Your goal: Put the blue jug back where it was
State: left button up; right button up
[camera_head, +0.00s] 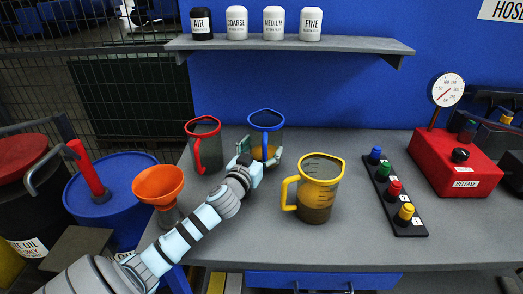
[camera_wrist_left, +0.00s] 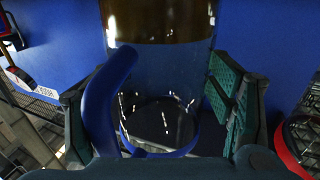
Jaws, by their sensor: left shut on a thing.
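The blue jug (camera_head: 266,130) is a clear jug with a blue rim and handle and some brown liquid in its lower part. It stands upright toward the back of the workbench, right of the red jug. My left gripper (camera_head: 254,156) is shut on it from the front left. In the left wrist view the gripper's green pads (camera_wrist_left: 165,112) lie on either side of the jug (camera_wrist_left: 165,75) and its blue handle. The fingers partly hide the jug's base in the head view, so I cannot tell whether it touches the bench. My right gripper is not in view.
The red jug (camera_head: 204,144) stands close to the left, and the yellow jug (camera_head: 318,184) with dark liquid stands front right. An orange funnel (camera_head: 158,184) is at the left bench edge. A button strip (camera_head: 394,194) and red gauge box (camera_head: 455,162) occupy the right. A shelf (camera_head: 290,45) hangs above.

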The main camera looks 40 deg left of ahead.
pick_arm(q)
jog(key=o, duration=1.2)
jog(key=shift+f, duration=0.4)
jog(key=o, duration=0.3)
jog(key=shift+o, duration=0.2)
jog(key=shift+f, duration=0.15)
jog(key=shift+s, duration=0.1)
jog(key=shift+r+p, duration=0.5)
jog(key=shift+p, duration=0.1)
jog(key=v, duration=0.7)
jog(key=r+v, duration=0.1)
jog(key=v, duration=0.3)
jog(key=shift+s, duration=0.35)
